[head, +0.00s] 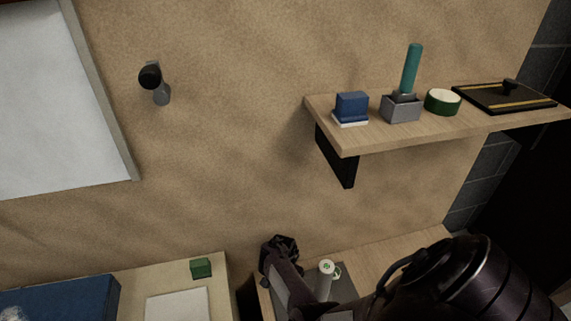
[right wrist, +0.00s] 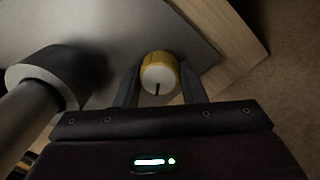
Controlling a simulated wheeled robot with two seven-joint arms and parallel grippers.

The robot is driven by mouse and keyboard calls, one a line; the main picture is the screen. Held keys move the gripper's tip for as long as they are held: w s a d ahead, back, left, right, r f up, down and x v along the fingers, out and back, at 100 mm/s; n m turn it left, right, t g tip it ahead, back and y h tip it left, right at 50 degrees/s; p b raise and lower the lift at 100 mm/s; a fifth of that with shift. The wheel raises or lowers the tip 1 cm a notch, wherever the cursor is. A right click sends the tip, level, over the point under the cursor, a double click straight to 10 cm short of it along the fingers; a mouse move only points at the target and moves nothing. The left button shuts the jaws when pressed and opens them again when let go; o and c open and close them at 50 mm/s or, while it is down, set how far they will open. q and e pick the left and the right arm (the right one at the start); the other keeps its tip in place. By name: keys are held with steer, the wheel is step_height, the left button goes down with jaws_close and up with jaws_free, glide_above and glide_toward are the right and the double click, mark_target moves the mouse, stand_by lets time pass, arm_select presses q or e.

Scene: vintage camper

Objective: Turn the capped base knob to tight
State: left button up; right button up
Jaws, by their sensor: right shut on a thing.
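The knob (right wrist: 158,62) shows in the right wrist view, with a yellow side and a pale cap. A short dark line on the cap points down in that view. My right gripper (right wrist: 159,82) is shut on the knob, with one dark finger at each side. Behind the knob is a grey plate (right wrist: 120,25) with a wooden edge beyond it. In the head view I cannot make out the knob; my right arm covers part of the lower counter. My left gripper is not in view.
A thick grey cylinder with a wider collar (right wrist: 50,75) stands close left of my right gripper. In the head view, a wooden shelf (head: 370,140) holds several items above the lower counter (head: 395,255). A green block (head: 201,268) sits at the lower left.

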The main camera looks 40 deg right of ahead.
steer(key=m, duration=0.2)
steer(key=shift+m, duration=0.4)
steer(key=m, duration=0.3)
steer(key=shift+m, duration=0.3)
steer(key=shift+m+y, duration=0.3)
steer(key=shift+m, duration=0.6)
steer(key=shift+m+b, duration=0.4)
steer(key=shift+m, duration=0.5)
steer(key=shift+f+m, duration=0.1)
steer(key=shift+m, duration=0.4)
steer(key=shift+m+b, duration=0.3)
steer(key=shift+m, duration=0.5)
steer(key=m, duration=0.2)
steer(key=shift+m+b, duration=0.3)
steer(key=shift+b, duration=0.05)
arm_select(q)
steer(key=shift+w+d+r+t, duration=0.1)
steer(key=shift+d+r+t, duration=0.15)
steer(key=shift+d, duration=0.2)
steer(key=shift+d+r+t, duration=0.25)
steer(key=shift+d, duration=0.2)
arm_select(e)
steer(key=shift+m, duration=0.5)
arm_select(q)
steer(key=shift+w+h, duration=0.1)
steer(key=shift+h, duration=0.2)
arm_select(e)
steer(key=shift+s, duration=0.1)
